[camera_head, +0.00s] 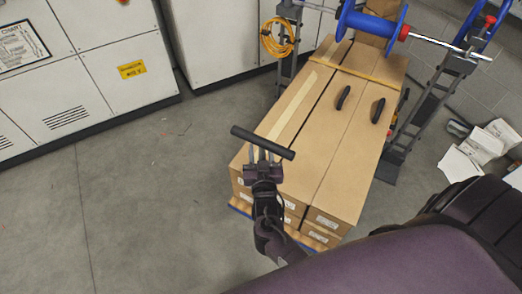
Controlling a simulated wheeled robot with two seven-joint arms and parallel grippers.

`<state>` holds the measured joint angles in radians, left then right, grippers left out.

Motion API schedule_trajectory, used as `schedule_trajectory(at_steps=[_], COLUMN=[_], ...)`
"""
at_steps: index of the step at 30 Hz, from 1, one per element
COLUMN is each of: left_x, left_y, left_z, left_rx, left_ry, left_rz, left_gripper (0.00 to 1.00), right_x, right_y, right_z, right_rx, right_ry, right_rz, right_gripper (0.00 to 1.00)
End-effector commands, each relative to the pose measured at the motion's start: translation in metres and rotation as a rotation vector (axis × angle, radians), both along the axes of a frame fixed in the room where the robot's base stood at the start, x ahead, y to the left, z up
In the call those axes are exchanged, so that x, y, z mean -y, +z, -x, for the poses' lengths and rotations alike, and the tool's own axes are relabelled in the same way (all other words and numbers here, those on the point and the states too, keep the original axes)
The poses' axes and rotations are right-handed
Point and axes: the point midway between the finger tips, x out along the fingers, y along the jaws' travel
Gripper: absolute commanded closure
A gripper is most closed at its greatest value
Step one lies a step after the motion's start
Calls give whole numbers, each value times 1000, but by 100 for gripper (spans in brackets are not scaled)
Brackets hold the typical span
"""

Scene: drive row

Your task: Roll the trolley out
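The trolley (236,208) shows only as a low blue edge under its load; its wheels are hidden. Several long cardboard boxes (312,150) lie stacked on it, with tape along the top. A black bar (246,135), apparently the trolley's handle, crosses above the near end of the boxes. My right gripper (262,158) is at the middle of this bar, which covers the fingertips. I cannot tell whether the fingers are closed on it. My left gripper is not in view.
A blue reel (373,24) on a steel rod is held by grey stands (434,107) at the far end of the boxes. White cabinets (95,55) line the back and left. Papers (482,145) lie at right. The grey floor (130,205) at left is clear.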

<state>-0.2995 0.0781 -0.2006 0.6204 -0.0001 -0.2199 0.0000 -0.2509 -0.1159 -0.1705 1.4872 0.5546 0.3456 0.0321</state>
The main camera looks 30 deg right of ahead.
Motion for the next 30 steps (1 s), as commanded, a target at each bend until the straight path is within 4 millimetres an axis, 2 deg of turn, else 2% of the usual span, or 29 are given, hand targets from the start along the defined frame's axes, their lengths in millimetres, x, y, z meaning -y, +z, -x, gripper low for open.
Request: schedule_trajectory(at_steps=[5,18,22,30], left_x=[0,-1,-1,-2], left_y=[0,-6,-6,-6], left_z=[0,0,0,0], left_rx=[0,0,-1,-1], left_ry=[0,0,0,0], left_rz=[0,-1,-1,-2], left_gripper=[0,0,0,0], right_x=[-1,-27,-30,-30], right_y=[0,-1,0,0], right_z=[5,66,72,73], right_rx=[0,-1,0,1], right_ry=[-1,0,0,0], right_rz=[1,0,0,0], right_gripper=[61,61,61,61])
